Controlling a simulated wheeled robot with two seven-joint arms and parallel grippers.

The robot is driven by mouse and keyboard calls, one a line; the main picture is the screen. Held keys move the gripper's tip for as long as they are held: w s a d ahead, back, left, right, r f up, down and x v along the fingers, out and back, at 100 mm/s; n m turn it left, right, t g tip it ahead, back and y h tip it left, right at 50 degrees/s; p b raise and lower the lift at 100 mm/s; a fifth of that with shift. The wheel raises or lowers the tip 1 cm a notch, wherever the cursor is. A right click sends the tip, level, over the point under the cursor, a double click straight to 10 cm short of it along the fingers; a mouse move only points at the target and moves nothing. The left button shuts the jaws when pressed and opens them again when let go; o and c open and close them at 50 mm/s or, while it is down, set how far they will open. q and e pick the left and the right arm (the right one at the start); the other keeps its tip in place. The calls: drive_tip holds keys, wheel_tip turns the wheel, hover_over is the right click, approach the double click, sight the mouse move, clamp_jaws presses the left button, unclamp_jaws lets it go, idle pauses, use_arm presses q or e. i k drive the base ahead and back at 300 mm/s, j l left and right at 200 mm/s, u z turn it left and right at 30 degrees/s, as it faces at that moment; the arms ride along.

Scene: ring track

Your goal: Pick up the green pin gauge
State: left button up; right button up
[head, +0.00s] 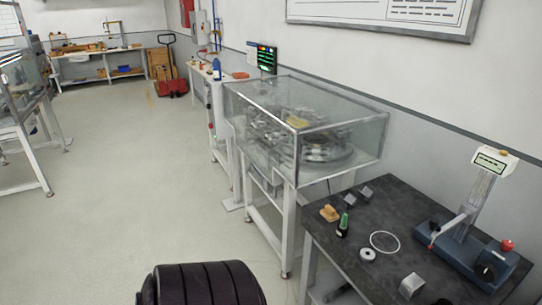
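A small green-topped item with a dark lower part, which looks like the green pin gauge (343,224), stands upright on the dark workbench (395,217) at the right of the head view. It is near the bench's left edge, just right of a tan wooden piece (329,213). Nothing touches it that I can see. Neither of my grippers shows in this view.
The bench also holds a white ring (384,242), a small round part (368,254), metal blocks (411,285) and a blue measuring instrument (468,249) with a display. A glass-enclosed machine (304,128) stands behind the bench. Open floor (140,180) lies to the left.

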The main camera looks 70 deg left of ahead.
sight(343, 225)
drive_tip(key=u, duration=1.6)
drive_tip(key=i+j, duration=0.1)
drive_tip(key=j+z, duration=0.05)
